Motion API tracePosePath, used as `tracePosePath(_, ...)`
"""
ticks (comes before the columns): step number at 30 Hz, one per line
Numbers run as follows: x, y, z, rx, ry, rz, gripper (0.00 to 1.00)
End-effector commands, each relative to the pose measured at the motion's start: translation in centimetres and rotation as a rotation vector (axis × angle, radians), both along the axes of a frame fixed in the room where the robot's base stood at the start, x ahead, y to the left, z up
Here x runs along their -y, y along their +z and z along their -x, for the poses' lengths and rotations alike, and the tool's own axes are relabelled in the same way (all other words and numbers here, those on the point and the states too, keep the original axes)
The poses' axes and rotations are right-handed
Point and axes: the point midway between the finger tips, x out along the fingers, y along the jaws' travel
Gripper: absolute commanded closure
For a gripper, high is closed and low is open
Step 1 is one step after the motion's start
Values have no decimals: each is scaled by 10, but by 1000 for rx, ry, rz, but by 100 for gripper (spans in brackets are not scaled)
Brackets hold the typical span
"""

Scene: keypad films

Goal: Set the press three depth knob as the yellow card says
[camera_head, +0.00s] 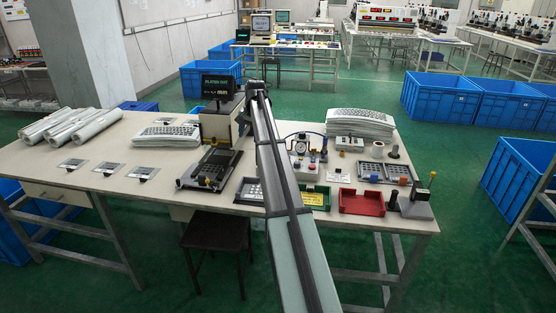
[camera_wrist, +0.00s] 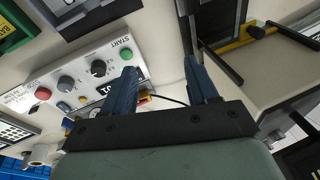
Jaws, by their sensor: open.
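My gripper (camera_wrist: 160,64) is open and empty in the wrist view, with its two blue fingers apart. A light grey control panel (camera_wrist: 22,97) lies to its left, partly behind the left finger. The panel has a green START button (camera_wrist: 126,54), a larger black knob (camera_wrist: 98,68), another black knob (camera_wrist: 66,83) and a red button (camera_wrist: 43,94). I cannot read which knob is the depth knob. The panel also shows in the head view (camera_head: 306,172), right of my arm. No yellow card is clearly readable; a green tray with yellow (camera_head: 315,197) lies in front of the panel.
A press-like machine with a dark screen (camera_head: 218,87) stands left of my arm. A red tray (camera_head: 362,202), a stack of sheets (camera_head: 360,122) and a small post device (camera_head: 416,205) are to the right. Rolls (camera_head: 70,125) lie at the left. The table's left front (camera_head: 105,150) has free room.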

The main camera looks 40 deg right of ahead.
Motion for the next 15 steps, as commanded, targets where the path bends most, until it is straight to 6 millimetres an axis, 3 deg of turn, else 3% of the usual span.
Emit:
tracePosePath(1,22,1,3,-45,-96,-15,42)
tracePosePath(6,73,3,27,-180,-402,-49,42)
tracePosePath(10,97,5,41,-242,-557,-58,42)
tracePosePath(15,108,5,49,-276,-645,-59,42)
